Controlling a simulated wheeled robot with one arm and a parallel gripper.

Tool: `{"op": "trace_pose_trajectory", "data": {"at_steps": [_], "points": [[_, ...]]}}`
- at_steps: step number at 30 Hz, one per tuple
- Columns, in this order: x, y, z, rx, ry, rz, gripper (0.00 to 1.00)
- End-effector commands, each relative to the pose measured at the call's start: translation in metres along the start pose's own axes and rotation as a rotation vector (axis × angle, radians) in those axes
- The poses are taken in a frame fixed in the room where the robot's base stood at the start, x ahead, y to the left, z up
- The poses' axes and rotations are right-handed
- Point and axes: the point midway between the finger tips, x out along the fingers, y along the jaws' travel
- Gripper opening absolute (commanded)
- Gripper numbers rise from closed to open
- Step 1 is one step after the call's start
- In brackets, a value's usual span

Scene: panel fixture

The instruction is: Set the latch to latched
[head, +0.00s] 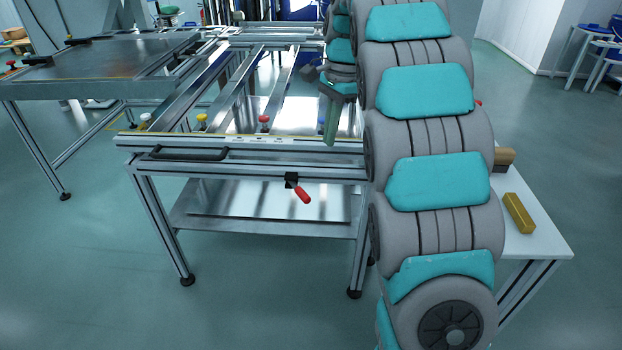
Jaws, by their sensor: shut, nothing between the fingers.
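The latch (302,195) is on the front rail of the panel fixture (250,170). It has a small black mount and a red handle that slants down to the right. My gripper (330,138) hangs above the fixture's front edge, pointing down, above and to the right of the latch. It is shut and empty, and apart from the latch. My arm runs down the right of the view and hides the fixture's right end.
A black bar handle (188,154) is on the fixture's front left. Red and yellow knobs stand on the frame. A white side table (535,235) at right bears a yellow block (519,213). The floor in front is clear.

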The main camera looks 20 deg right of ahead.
Motion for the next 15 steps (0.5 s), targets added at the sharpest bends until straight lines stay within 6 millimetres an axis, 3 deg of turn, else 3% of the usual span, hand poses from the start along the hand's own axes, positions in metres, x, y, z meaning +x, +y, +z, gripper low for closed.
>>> {"op": "trace_pose_trajectory", "data": {"at_steps": [8, 15], "points": [[0.005, -0.007, -0.004, 0.027, -0.003, -0.004, 0.00], [0.036, -0.006, -0.004, 0.026, -0.002, -0.001, 0.00]]}}
